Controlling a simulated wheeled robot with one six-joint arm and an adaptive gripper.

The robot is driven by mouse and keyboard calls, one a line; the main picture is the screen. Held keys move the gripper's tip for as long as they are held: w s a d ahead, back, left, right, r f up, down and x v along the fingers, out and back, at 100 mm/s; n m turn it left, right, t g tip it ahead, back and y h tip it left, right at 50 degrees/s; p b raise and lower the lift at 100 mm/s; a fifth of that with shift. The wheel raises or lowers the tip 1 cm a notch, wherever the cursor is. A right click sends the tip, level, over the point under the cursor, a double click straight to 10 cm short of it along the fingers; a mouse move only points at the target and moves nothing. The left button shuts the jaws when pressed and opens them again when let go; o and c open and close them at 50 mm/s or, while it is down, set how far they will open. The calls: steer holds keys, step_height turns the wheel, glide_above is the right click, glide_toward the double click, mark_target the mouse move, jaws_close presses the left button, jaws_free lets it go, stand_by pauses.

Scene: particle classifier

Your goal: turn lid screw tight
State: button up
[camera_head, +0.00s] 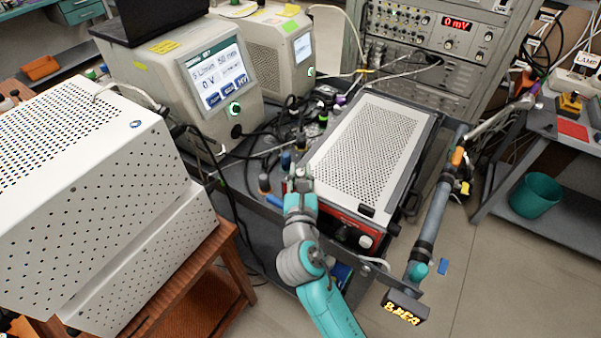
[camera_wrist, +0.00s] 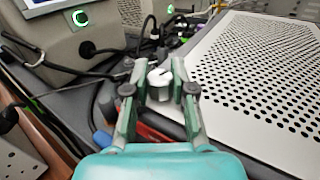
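A small pale cap with a slot-like mark on top, likely the lid screw (camera_wrist: 160,78), stands upright in the wrist view. My gripper (camera_wrist: 157,100) has its two teal fingers apart, one on each side of the cap. A narrow gap seems to show between the cap and each finger, though contact lower down is hard to judge. In the head view my gripper (camera_head: 299,188) is above the dark cart, just left of the perforated metal box. The cap is too small there to make out clearly.
The perforated box (camera_head: 362,150) stands close on the right. Cables and small tool handles crowd the cart (camera_head: 232,178) around my gripper. An instrument with a lit screen (camera_head: 215,78) stands behind left. A large white cabinet (camera_head: 90,180) is at left. A grey tube (camera_head: 437,205) stands at right.

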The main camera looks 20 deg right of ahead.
jaws_close()
steer(key=shift+a+h, duration=0.1)
steer(key=shift+h, duration=0.2)
steer(key=shift+w+m+g+h, duration=0.1)
steer(key=shift+m+g+h, duration=0.6)
steer(key=shift+m+h, duration=0.35)
steer(key=m+g+h, duration=0.4)
steer(key=h, duration=0.1)
steer(key=shift+m+g+h, duration=0.25)
steer(key=shift+g, duration=0.15)
steer(key=m+g+h, duration=0.1)
steer(key=g, duration=0.1)
steer(key=m+g+h, duration=0.1)
steer(key=m+g, duration=0.1)
steer(key=g, duration=0.1)
steer(key=shift+m+h, duration=0.3)
steer(key=shift+m+g+h, duration=0.4)
steer(key=shift+m+g, duration=1.5)
steer(key=shift+g, duration=1.4)
